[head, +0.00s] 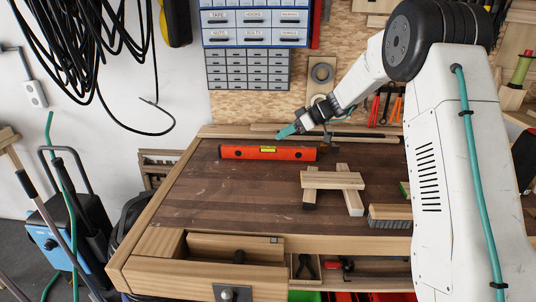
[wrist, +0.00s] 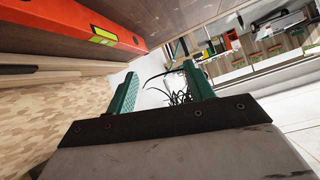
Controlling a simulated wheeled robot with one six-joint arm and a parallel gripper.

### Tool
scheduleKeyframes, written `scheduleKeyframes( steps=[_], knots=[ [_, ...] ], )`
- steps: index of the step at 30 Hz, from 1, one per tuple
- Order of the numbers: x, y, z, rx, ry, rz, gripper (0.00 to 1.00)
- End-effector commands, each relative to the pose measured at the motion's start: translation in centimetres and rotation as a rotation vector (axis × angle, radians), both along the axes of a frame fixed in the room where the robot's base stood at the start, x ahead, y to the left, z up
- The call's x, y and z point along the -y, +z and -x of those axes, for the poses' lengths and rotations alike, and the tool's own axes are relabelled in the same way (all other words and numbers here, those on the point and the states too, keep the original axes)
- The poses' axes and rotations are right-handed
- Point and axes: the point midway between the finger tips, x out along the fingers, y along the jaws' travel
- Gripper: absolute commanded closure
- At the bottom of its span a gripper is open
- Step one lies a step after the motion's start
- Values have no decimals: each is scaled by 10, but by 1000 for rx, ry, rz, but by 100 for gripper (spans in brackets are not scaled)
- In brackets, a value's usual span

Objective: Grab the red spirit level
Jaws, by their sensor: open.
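The red spirit level (head: 268,153) lies flat near the back of the workbench, with a yellow-green vial window at its middle. It also shows at the upper left of the wrist view (wrist: 80,24). My gripper (head: 287,131) is behind and above the level, near the bench's back edge, with its green fingers pointing left. In the wrist view its two green fingers (wrist: 158,90) are spread apart with nothing between them. The gripper does not touch the level.
On the workbench (head: 220,200), wooden pieces (head: 333,180) lie crossed right of centre. A brush (head: 390,216) lies at the front right. An open drawer (head: 235,247) is at the front. The bench's left half is clear.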

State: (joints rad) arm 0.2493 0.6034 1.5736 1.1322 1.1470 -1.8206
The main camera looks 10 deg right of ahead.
Motion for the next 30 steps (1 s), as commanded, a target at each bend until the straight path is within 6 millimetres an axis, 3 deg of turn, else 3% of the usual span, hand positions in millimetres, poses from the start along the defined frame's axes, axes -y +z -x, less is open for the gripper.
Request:
scheduleKeyframes(
  steps=[1,3,10,22,30],
  knots=[
    [10,-21,-18,41,-2,-15,47],
    [20,-39,-38,105,-3,-28,47],
    [37,-73,-69,221,-12,-39,47],
    [10,-94,-87,229,-11,-39,47],
    [-18,-113,-104,229,-10,-38,47]
  ],
)
